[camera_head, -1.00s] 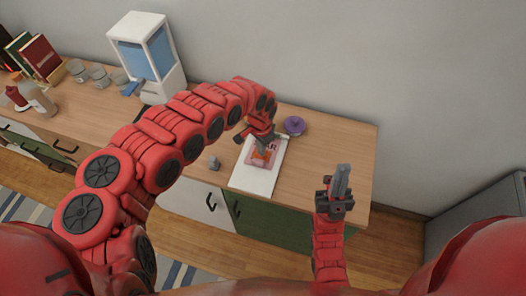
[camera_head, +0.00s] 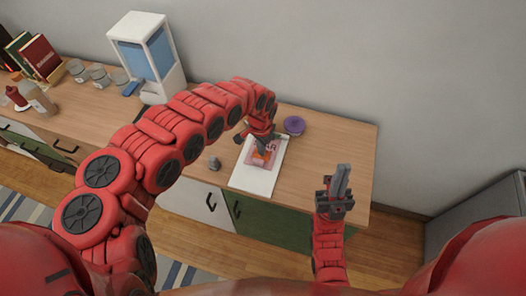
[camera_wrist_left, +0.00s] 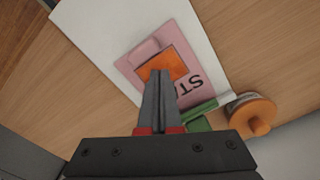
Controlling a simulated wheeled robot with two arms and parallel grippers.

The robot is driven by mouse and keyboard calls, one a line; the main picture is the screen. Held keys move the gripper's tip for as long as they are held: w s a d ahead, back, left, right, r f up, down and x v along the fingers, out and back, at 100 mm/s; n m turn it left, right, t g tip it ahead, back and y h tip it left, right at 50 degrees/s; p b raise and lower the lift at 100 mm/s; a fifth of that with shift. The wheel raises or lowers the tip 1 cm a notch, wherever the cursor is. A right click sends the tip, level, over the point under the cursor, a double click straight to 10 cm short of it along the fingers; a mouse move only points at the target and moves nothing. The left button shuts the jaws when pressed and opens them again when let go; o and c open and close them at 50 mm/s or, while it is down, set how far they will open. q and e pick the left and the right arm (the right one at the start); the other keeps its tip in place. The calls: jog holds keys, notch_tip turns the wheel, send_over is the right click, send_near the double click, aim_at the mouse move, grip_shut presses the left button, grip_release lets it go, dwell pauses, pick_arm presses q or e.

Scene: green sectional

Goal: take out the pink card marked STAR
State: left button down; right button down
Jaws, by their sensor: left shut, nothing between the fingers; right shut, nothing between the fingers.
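A pink card (camera_head: 251,157) with dark letters lies on a white board on the counter. In the left wrist view the pink card (camera_wrist_left: 188,40) shows "ST" upside down; the other letters are hidden. An orange square piece (camera_wrist_left: 176,62) lies over the card, beside a raised pink block (camera_wrist_left: 143,49). My left gripper (camera_head: 264,151) is shut and empty. Its fingertips (camera_wrist_left: 160,73) are over the orange piece; I cannot tell whether they touch it.
The white board (camera_head: 250,181) reaches toward the counter's front edge. A purple round object (camera_head: 295,125) stands right of it, a small grey object (camera_head: 214,163) left. An orange knobbed disc (camera_wrist_left: 250,112) and a green stick (camera_wrist_left: 198,124) lie beside the card. The counter's right end is clear.

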aim_at(258, 162)
pick_arm(q)
jog(key=shift+f+b, duration=0.65)
jog(key=shift+f, duration=0.2)
jog(key=shift+r+p, duration=0.3)
jog(key=shift+p, duration=0.05)
dwell(0.5)
jog(key=shift+s+r+p, duration=0.1)
jog(key=shift+s+p, duration=0.15)
jog(key=shift+p, duration=0.1)
jog(key=shift+s+a+p, duration=0.3)
jog(key=shift+s+p, duration=0.55)
jog(key=shift+p, duration=0.15)
jog(key=shift+s+a+p, duration=0.3)
jog(key=shift+s+p, duration=0.5)
jog(key=shift+p, duration=0.2)
jog(key=shift+s+a+p, duration=0.3)
jog(key=shift+s+p, duration=0.55)
jog(key=shift+s, duration=0.1)
notch_tip(258, 162, up, 7)
jog(key=p, duration=0.6)
jog(key=shift+w, duration=0.3)
jog(key=shift+d, duration=0.1)
